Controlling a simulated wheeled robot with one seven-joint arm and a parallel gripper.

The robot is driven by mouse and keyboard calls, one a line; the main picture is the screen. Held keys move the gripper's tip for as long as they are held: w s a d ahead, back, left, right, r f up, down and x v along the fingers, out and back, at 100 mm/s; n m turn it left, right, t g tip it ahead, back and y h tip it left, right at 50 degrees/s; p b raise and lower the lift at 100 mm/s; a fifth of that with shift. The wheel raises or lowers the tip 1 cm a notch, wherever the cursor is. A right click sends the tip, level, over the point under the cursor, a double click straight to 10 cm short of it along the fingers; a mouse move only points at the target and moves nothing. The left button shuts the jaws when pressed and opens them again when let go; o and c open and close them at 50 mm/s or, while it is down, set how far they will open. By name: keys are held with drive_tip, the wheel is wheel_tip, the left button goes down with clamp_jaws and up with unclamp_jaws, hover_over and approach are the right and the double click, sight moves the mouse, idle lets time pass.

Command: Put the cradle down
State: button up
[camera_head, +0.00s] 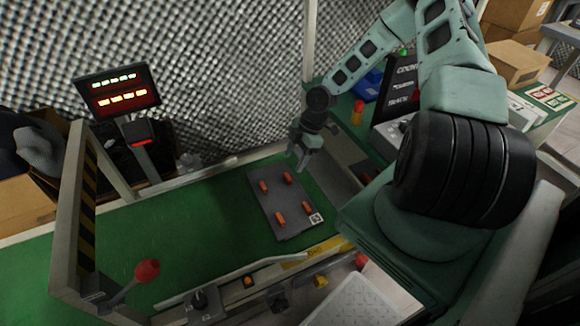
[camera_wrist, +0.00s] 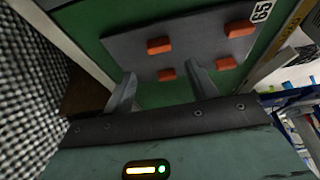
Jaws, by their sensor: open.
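The cradle (camera_head: 280,202) is a flat grey plate with several orange blocks on it and a small white label at one corner. It lies on the green belt in the head view. My gripper (camera_head: 301,163) is at the cradle's far edge in the head view. In the wrist view its two fingers (camera_wrist: 161,72) stand apart with nothing clearly between them, their tips by the plate's near edge. I cannot tell whether a finger touches the plate.
The green belt (camera_head: 175,225) has free room left of the cradle. A striped post (camera_head: 88,215) and a red-knobbed lever (camera_head: 147,270) stand at left. A lit display (camera_head: 117,90) stands behind. A rail with switches (camera_head: 248,282) runs along the front. Textured foam walls the back.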

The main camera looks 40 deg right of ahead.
drive_tip(key=v, duration=0.5)
drive_tip(key=s+a+r+m+g+h, duration=0.2)
drive_tip(key=s+a+r+g+h, duration=0.15)
drive_tip(key=a+r, duration=1.25)
drive_tip(key=s+a+r+m+t, duration=0.1)
drive_tip(key=s+a+r+m, duration=0.1)
drive_tip(key=s+a+r, duration=0.3)
drive_tip(key=s+a+r+m+t, duration=0.1)
drive_tip(key=s+a+r+m, duration=0.2)
drive_tip(key=s+a, duration=0.8)
wheel_tip(320, 180, up, 3)
drive_tip(key=shift+s+f+p, duration=0.15)
drive_tip(key=shift+s+p, duration=0.2)
drive_tip(key=shift+s, duration=0.9)
drive_tip(key=shift+a, duration=0.1)
